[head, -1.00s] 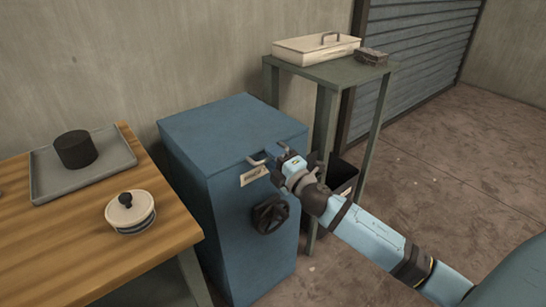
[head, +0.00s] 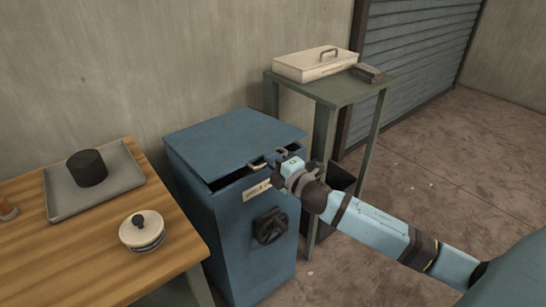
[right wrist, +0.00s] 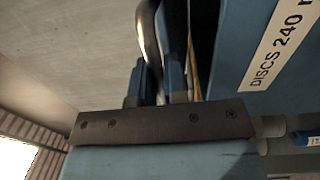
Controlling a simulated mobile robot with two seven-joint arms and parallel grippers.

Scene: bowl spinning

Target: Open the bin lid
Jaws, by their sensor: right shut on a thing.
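The blue bin (head: 240,240) stands between the wooden table and the green stand. Its lid (head: 232,140) is raised a little at the front, and a dark gap shows under the lid edge. My right gripper (head: 270,160) is at the lid's front edge, shut on the lid handle (head: 257,167). In the right wrist view the metal handle (right wrist: 150,40) runs between the gripper fingers (right wrist: 152,80). A label (right wrist: 277,45) reading "DISCS 240" is on the bin's front. My left gripper is not in view.
A wooden table (head: 90,245) at left holds a grey tray (head: 122,178) with a black cylinder (head: 87,168) and a white lidded pot (head: 142,232). A green stand (head: 345,91) at right holds a cream box (head: 310,66). A dark handwheel (head: 270,226) projects from the bin front.

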